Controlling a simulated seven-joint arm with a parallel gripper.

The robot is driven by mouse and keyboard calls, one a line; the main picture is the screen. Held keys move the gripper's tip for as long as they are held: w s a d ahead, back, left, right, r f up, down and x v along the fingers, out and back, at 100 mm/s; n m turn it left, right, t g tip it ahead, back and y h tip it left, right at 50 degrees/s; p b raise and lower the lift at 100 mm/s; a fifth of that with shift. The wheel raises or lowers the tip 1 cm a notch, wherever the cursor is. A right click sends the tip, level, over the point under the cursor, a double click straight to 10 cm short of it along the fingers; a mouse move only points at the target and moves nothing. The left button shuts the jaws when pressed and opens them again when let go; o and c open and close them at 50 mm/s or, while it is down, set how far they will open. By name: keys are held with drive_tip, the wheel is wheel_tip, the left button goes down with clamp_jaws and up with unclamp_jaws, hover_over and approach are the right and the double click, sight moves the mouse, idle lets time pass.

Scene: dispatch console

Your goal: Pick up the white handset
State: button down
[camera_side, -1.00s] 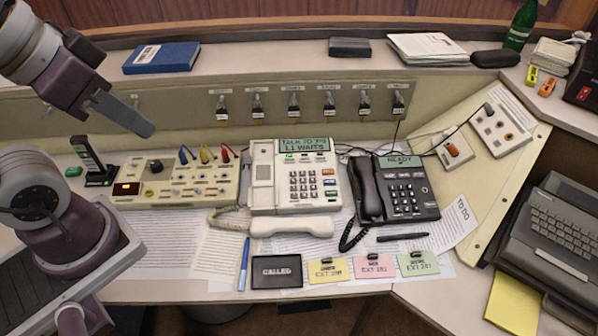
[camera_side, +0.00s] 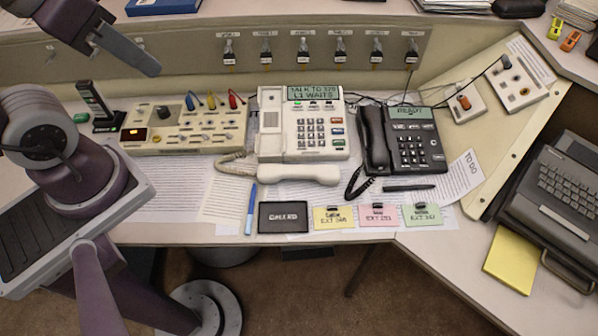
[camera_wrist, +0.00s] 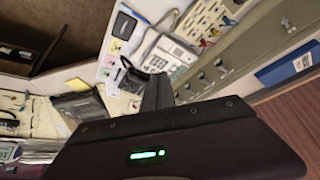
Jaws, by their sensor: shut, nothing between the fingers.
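The white handset (camera_side: 292,173) lies across the papers on the desk, off its cradle, just in front of the white desk phone (camera_side: 302,125). A beige coiled cord runs from its left end. My gripper (camera_side: 156,68) is at the upper left of the side view, above the console's back panel and well apart from the handset. It is shut and empty. In the wrist view the shut fingers (camera_wrist: 158,90) point toward the desk, with the white phone (camera_wrist: 165,52) beyond them.
A black phone (camera_side: 402,140) with its own handset stands right of the white phone. A pen, the dark "CALLED" plate (camera_side: 283,217) and coloured cards lie along the front edge.

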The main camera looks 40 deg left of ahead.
idle(0.3)
drive_tip(key=c, duration=1)
unclamp_jaws()
drive_tip(key=shift+c, duration=0.2)
drive_tip(key=w+a+f+m+y, duration=0.15)
drive_tip(key=w+f, duration=0.25)
drive_tip(key=w, duration=0.5)
drive_tip(key=m+g+h, duration=0.3)
drive_tip(key=m+h, duration=0.2)
drive_tip(key=m, duration=0.3)
hover_over(299, 169)
drive_tip(key=s+a, duration=0.2)
wheel_tip(299, 169, down, 26)
drive_tip(key=shift+a+f, duration=0.15)
drive_tip(key=shift+f, duration=0.1)
drive_tip(key=x, duration=0.6)
drive_tip(key=shift+w+f, duration=0.15)
drive_tip(key=shift+w, duration=0.05)
drive_tip(key=shift+w+d+f, duration=0.15)
drive_tip(key=shift+d+f, duration=0.1)
drive_tip(key=shift+f, duration=0.05)
